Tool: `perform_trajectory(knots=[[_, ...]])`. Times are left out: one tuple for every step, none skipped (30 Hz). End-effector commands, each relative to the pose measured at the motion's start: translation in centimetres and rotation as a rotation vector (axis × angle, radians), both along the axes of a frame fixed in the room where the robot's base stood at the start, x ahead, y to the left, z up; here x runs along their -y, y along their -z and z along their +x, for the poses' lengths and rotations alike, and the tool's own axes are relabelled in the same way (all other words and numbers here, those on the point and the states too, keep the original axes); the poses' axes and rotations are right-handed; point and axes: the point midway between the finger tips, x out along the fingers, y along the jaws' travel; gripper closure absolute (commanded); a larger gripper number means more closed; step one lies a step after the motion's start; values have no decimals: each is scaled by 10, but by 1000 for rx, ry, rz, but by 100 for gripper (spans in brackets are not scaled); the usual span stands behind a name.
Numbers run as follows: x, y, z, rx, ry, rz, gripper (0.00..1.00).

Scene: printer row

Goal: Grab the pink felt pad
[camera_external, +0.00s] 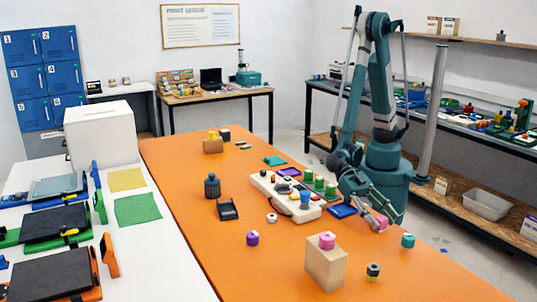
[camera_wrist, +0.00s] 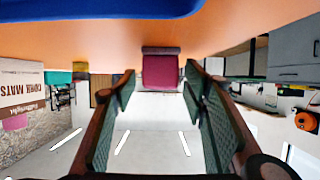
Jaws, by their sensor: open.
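A pink piece (camera_external: 384,222) stands on the orange table near its right edge, partly hidden by my gripper (camera_external: 374,218). In the wrist view, a crimson-pink piece (camera_wrist: 161,72) with a dark grey band (camera_wrist: 161,50) shows between the tips of my two fingers (camera_wrist: 160,86). The fingers are spread, with a gap on each side of it. It looks like the same piece; I cannot tell whether it is a flat pad. Another pink round piece (camera_external: 327,240) sits on a wooden block (camera_external: 325,266) at the table's front.
A blue pad (camera_external: 342,210) lies left of my gripper; its edge likely fills the top of the wrist view (camera_wrist: 100,8). A teal piece (camera_external: 408,240) stands to the right. A white tray (camera_external: 285,195) with several coloured pieces is behind left.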

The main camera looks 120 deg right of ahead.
Motion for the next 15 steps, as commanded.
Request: perform_trajectory(knots=[[0,0,0,0,0,0,56],[0,0,0,0,0,0,56],[0,0,0,0,0,0,56],[0,0,0,0,0,0,59],[0,0,0,0,0,0,63],[0,0,0,0,0,0,68],[0,0,0,0,0,0,72],[0,0,0,0,0,0,76],[0,0,0,0,0,0,81],[0,0,0,0,0,0,85],[0,0,0,0,0,0,85],[0,0,0,0,0,0,86],[0,0,0,0,0,0,86],[0,0,0,0,0,0,86],[0,0,0,0,0,0,86]])
